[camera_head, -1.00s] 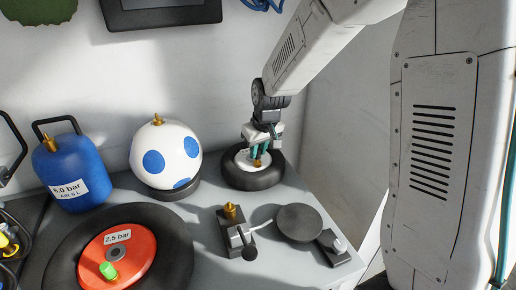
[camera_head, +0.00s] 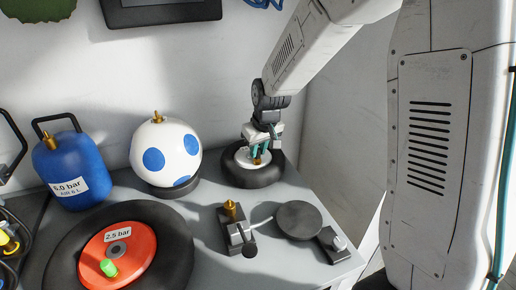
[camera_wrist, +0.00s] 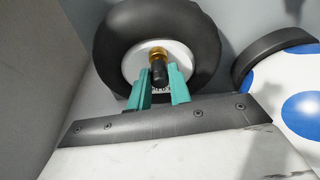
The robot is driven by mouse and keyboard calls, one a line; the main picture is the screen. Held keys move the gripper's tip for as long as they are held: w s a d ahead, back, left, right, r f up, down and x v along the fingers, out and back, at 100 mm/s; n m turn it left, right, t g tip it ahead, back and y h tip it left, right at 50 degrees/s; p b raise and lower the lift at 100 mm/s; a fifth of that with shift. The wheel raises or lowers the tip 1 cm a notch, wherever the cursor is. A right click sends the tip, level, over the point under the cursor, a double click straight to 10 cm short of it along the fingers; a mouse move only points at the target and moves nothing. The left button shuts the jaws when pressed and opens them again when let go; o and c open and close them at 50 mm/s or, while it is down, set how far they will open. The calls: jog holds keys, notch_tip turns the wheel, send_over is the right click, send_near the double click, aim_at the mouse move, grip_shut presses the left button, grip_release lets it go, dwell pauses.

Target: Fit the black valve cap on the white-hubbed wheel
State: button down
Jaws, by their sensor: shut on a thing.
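The white-hubbed wheel lies at the back right of the bench; its black tyre (camera_head: 253,178) and white hub (camera_wrist: 134,62) show. A brass valve (camera_wrist: 157,53) stands on the hub, also visible in the head view (camera_head: 257,160). My gripper (camera_wrist: 160,79), with teal fingers, is above the hub, also in the head view (camera_head: 258,149). It is shut on the black valve cap (camera_wrist: 159,73), which lines up with the brass valve and appears to meet its end. I cannot tell whether the cap is seated. The cap is hard to make out in the head view.
A white ball with blue spots (camera_head: 165,150) stands left of the wheel in a dark ring. A blue bottle (camera_head: 68,165) and a red-hubbed wheel (camera_head: 140,245) are further left. A dark fixture (camera_head: 236,235) and round pad (camera_head: 298,220) are in front. The wall is close behind.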

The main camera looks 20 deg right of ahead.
jog(key=shift+f, duration=0.35)
dwell(0.4)
jog(key=c, duration=0.7)
grip_release()
jog(key=shift+r, duration=4.55)
jog(key=s+d+r, duration=0.1)
jog(key=s+r, duration=0.1)
jog(key=s, duration=0.9)
jog(key=s+d+r+m+g, duration=0.1)
jog(key=s+r, duration=0.1)
jog(key=s, duration=0.9)
jog(key=s+d+r+m+g, duration=0.1)
jog(key=s+r, duration=0.2)
jog(key=s, duration=0.8)
jog(key=shift+s+r+h, duration=0.1)
jog(key=shift+h, duration=0.2)
